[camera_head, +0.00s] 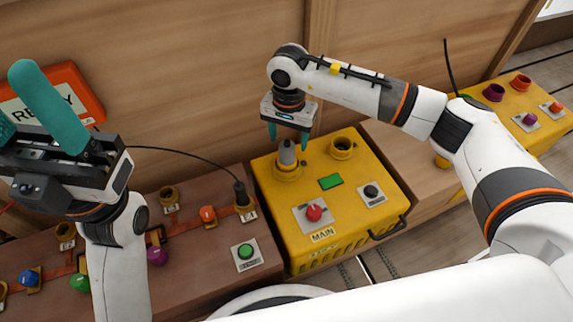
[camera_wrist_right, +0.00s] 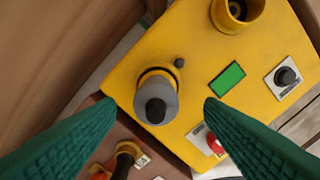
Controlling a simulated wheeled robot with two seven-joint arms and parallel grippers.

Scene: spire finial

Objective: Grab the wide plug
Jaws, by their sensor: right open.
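A thick grey plug with a dark top (camera_head: 287,153), which looks like the wide plug, stands upright in a yellow round socket (camera_head: 288,173) on the yellow MAIN box (camera_head: 335,225). The plug also shows in the right wrist view (camera_wrist_right: 155,103), between and beyond my teal fingers. My right gripper (camera_head: 288,139) is open and points down just above the plug, its fingers apart with nothing gripped. My left gripper (camera_head: 17,97) is open and empty at the far left, raised close to the head camera, away from the plug.
An empty yellow socket (camera_head: 342,147) is beside the plug. The box carries a green panel (camera_head: 330,182), a red button (camera_head: 314,212) and a black knob (camera_head: 371,191). A slimmer black plug (camera_head: 240,193) with a cable stands on the brown bench to the left. A wooden wall rises behind.

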